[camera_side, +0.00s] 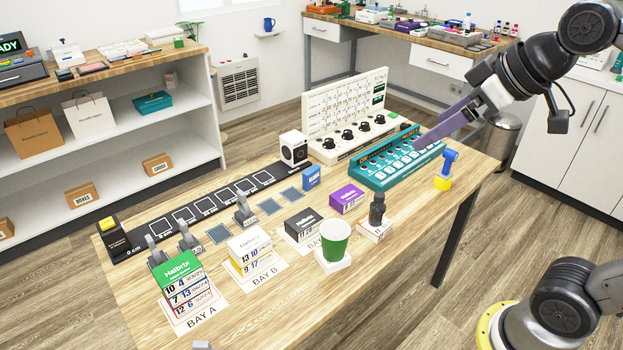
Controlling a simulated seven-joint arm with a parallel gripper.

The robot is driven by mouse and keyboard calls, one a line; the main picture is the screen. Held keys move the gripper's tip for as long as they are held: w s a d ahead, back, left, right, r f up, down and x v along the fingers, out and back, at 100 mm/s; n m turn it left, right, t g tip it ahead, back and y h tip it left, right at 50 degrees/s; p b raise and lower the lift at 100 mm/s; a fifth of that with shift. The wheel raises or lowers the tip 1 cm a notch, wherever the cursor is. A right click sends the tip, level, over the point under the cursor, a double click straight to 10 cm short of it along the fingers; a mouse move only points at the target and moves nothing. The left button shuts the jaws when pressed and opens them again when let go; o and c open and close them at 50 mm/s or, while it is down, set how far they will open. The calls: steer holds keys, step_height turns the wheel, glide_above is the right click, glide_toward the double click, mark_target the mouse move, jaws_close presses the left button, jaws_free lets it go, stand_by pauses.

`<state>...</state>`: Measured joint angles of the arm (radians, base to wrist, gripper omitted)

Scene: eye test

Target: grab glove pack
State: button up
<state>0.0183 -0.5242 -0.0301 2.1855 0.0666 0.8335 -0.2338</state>
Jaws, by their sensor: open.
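A small blue box (311,177) with white print stands on the wooden table near its middle; it may be the glove pack, but its print is too small to read for certain. My gripper (428,135) is in the upper right, with long purple fingers pointing down and left above the teal keypad panel. It is open, with nothing seen between its fingers. It is apart from the blue box, to its right and higher up.
A purple box (347,198), dark bottle (377,208), green cup (335,238) and blue-yellow tool (446,170) stand nearby. The teal panel (395,160) lies below my gripper. The front right tabletop is clear.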

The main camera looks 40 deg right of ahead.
steer(key=w+r, duration=0.3)
steer(key=w, duration=0.4)
steer(key=g, duration=0.3)
glide_above(314, 171)
steer(key=s, duration=0.4)
step_height(314, 171, down, 30)
steer(key=shift+m, duration=0.3)
steer(key=x, duration=0.7)
steer(key=shift+d+f, duration=0.1)
steer(key=shift+d, duration=0.2)
steer(key=shift+x, duration=3.05)
steer(key=shift+s+a, duration=0.15)
